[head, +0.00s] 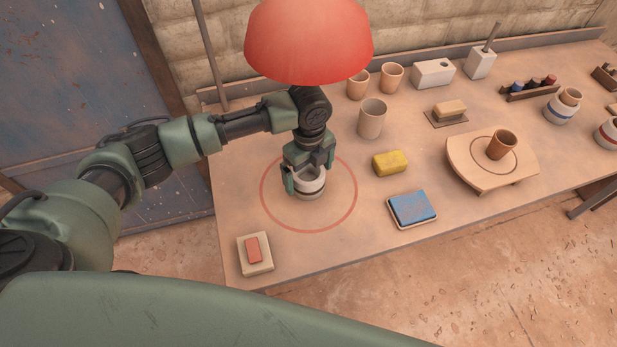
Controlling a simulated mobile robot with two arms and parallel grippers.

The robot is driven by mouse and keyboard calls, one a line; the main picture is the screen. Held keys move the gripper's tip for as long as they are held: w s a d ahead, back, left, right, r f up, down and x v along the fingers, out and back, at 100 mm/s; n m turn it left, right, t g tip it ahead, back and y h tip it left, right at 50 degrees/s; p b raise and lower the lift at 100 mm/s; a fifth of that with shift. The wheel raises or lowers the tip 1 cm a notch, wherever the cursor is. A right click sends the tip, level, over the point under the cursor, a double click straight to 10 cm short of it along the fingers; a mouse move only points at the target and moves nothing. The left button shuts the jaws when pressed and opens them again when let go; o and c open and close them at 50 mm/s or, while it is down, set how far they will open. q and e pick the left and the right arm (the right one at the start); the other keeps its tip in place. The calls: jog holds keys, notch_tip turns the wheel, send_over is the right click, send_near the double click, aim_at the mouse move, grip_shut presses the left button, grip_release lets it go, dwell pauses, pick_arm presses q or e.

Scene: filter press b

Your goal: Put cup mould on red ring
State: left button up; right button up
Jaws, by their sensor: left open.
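A pale, round cup mould (311,188) with a grey band stands upright inside the painted red ring (353,208) on the table, near the ring's centre. It looks to rest on the table top. My left gripper (309,175) is over it with its fingers open, one on each side of the mould's upper part. The fingers and wrist hide part of the rim, and I cannot tell whether they touch it. My right gripper is not in view.
A red lampshade (309,38) hangs above my left wrist. A beige cup (372,118), yellow sponge (389,163), blue-topped block (412,208) and small board with a red block (255,254) surround the ring. A round-edged stand (470,175) holds a brown cup (501,145).

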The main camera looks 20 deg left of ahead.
aim_at(309, 180)
pick_arm(q)
notch_tip(309, 180, up, 5)
jog(key=shift+r, duration=0.1)
jog(key=shift+s, duration=0.1)
dwell(0.6)
